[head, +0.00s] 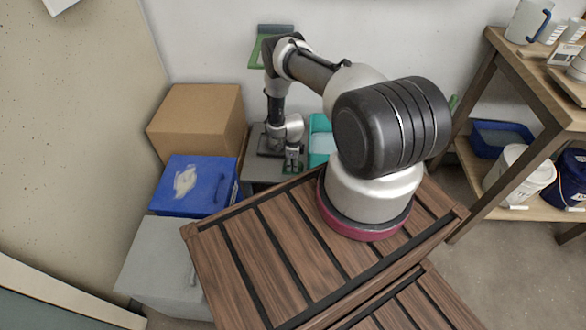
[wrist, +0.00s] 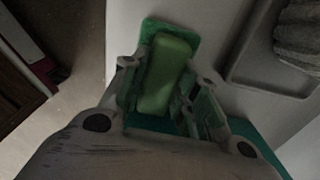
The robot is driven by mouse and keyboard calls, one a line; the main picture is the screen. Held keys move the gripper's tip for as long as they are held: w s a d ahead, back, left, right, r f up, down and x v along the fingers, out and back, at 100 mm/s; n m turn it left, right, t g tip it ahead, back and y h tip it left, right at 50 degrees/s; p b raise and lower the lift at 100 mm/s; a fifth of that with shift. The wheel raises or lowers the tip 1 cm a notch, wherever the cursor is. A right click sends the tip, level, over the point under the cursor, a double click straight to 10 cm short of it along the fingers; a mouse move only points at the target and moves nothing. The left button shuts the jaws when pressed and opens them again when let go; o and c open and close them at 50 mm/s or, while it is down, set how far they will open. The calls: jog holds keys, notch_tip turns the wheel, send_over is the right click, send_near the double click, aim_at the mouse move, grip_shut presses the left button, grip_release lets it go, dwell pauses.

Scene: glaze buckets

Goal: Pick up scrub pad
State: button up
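The scrub pad (wrist: 168,72) shows in the wrist view as a light green block on a darker green base. It lies on a pale surface. My gripper (wrist: 168,80) has one finger on each side of the block, with what looks like a narrow gap at the fingertips. Firm contact cannot be made out, and the near end of the pad is partly hidden by the gripper. In the head view my gripper (head: 291,164) points down at a low grey surface behind the slatted wooden top, with a bit of green at its fingertips.
A teal container (head: 321,140) stands just right of my gripper. A grey tray (wrist: 262,72) holding a ribbed grey item (wrist: 300,38) is at the right in the wrist view. A cardboard box (head: 197,118) and blue box (head: 196,186) stand left. A wooden shelf (head: 515,85) is right.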

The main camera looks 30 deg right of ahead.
jog(key=c, duration=0.3)
jog(key=shift+r, duration=0.1)
jog(key=shift+w+a+r, duration=0.1)
jog(key=shift+r, duration=0.1)
notch_tip(320, 180, up, 11)
jog(key=w+a, duration=0.5)
jog(key=a, duration=0.3)
jog(key=w+a, duration=0.6)
jog(key=a, duration=0.2)
jog(key=shift+a, duration=0.2)
